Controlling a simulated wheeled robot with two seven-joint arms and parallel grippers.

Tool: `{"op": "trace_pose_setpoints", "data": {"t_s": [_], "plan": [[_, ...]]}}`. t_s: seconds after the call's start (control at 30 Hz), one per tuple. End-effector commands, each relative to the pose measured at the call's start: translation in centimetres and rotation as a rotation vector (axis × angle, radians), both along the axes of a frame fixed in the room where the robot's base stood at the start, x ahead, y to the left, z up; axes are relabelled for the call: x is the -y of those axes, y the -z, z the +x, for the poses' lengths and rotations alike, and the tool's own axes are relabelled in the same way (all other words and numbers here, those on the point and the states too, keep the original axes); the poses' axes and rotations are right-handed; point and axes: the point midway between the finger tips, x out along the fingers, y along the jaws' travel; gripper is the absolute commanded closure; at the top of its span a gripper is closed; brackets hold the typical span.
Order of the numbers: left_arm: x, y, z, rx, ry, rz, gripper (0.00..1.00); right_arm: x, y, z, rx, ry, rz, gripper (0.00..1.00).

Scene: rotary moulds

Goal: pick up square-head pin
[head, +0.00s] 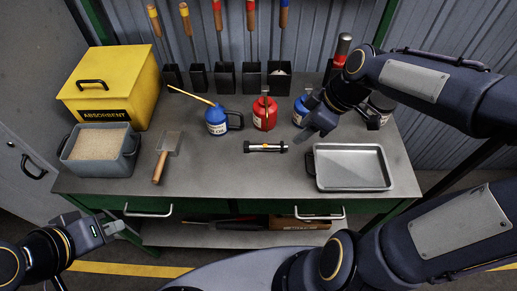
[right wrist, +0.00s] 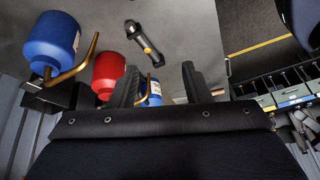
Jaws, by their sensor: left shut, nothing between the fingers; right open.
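No square-head pin can be made out for certain in either view. A short bar with black ends and a pale and orange middle (head: 265,147) lies on the grey bench top (head: 225,180); it also shows in the right wrist view (right wrist: 145,43). My right gripper (head: 318,122) is above the bench, right of the bar and near the right blue oil can (head: 300,112). Its two fingers show apart and empty in the right wrist view (right wrist: 160,82). My left gripper (head: 110,228) is low at the left, in front of the bench edge, shut and empty.
A grey tray (head: 350,185) lies at the right. A red can (head: 265,115) and left blue can (head: 217,121) stand behind the bar. The front middle is clear.

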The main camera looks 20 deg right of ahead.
Motion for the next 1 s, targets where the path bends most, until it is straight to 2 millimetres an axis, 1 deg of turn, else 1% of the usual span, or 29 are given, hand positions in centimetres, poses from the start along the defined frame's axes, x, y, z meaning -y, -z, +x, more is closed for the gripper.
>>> {"op": "trace_pose_setpoints", "data": {"t_s": [0.03, 0.1, 0.2, 0.3, 0.37, 0.6, 0.7, 0.87, 1.0], "plan": [[0.0, 0.6, 0.0, 0.0, 0.0, 0.0, 1.0, 0.3, 1.5, 1.6, 0.01, -0.086, 0.022, 0.56], [0.0, 0.8, 0.0, 0.0, 0.0, 0.0, 1.0, 0.4, 2.6, 3.2, 0.048, -0.201, 0.047, 0.56], [0.0, 1.0, 0.0, 0.0, 0.0, 0.0, 1.0, 0.6, 3.6, 4.8, 0.095, -0.311, 0.076, 0.56], [0.0, 1.0, 0.0, 0.0, 0.0, 0.0, 1.0, 0.6, 4.2, 5.6, 0.123, -0.365, 0.091, 0.56], [0.0, 0.9, 0.0, 0.0, 0.0, 0.0, 1.0, 0.2, 4.8, 5.8, 0.131, -0.379, 0.095, 0.56], [0.0, 0.6, 0.0, 0.0, 0.0, 0.0, 1.0, -2.0, 8.3, 6.4, 0.13, -0.383, 0.095, 0.56], [0.0, 0.5, 0.0, 0.0, 0.0, 0.0, 1.0, -2.7, 9.3, 6.6, 0.132, -0.38, 0.094, 0.56], [0.0, 0.5, 0.0, 0.0, 0.0, 0.0, 1.0, -3.1, 10.2, 6.7, 0.131, -0.379, 0.092, 0.56], [0.0, 0.3, 0.0, 0.0, 0.0, 0.0, 1.0, -4.2, 11.8, 7.0, 0.129, -0.38, 0.094, 0.56]]}}
